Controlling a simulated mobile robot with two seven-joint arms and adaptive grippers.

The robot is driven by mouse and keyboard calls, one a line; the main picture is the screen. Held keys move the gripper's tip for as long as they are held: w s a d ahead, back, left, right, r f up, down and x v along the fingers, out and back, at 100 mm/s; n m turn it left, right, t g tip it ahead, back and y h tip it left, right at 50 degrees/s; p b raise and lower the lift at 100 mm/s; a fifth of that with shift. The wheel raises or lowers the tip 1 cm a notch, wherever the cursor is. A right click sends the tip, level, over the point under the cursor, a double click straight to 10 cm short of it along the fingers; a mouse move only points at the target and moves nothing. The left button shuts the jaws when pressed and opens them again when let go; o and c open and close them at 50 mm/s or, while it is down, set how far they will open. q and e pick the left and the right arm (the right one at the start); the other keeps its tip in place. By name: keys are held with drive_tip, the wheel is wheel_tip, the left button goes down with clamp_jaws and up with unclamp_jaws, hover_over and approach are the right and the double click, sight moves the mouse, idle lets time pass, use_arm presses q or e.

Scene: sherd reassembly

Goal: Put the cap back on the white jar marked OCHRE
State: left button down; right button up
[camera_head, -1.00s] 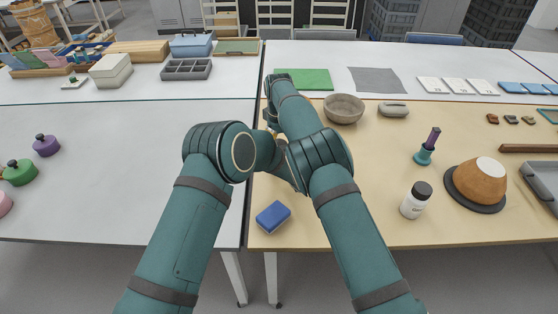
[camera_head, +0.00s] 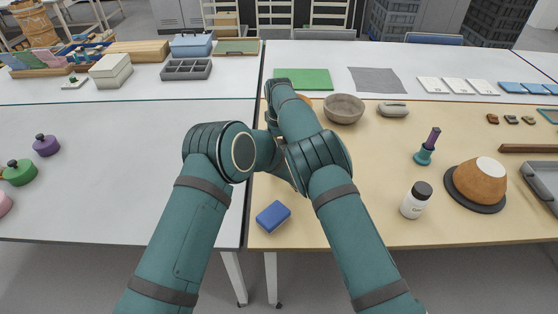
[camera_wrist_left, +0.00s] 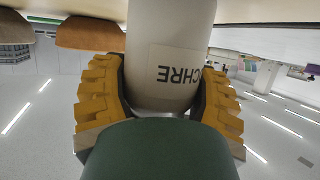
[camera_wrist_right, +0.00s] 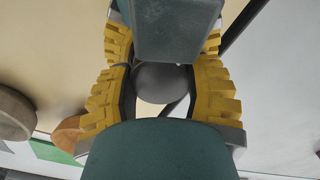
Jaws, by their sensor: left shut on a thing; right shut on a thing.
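The white jar marked OCHRE (camera_wrist_left: 165,50) fills the middle of the left wrist view, its lettering upside down there. My left gripper (camera_wrist_left: 162,85) is shut around it, yellow fingers on both sides. In the right wrist view my right gripper (camera_wrist_right: 160,95) is shut on a round dark grey thing, apparently the cap (camera_wrist_right: 160,80). My left gripper's teal body and yellow fingers show just beyond it. Whether cap and jar touch, I cannot tell. In the head view my arms hide both grippers, the held jar and the cap.
Another white jar with a black cap (camera_head: 416,200) stands at the front right. A blue sponge (camera_head: 273,216) lies near the front edge. A grey bowl (camera_head: 344,109), a purple-handled tool (camera_head: 427,147) and an orange pot on a dark disc (camera_head: 479,183) stand on the wooden table.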

drive_tip(key=m, duration=0.6)
drive_tip(key=o, duration=1.3)
drive_tip(key=shift+c, duration=0.2)
drive_tip(key=shift+r, duration=2.25)
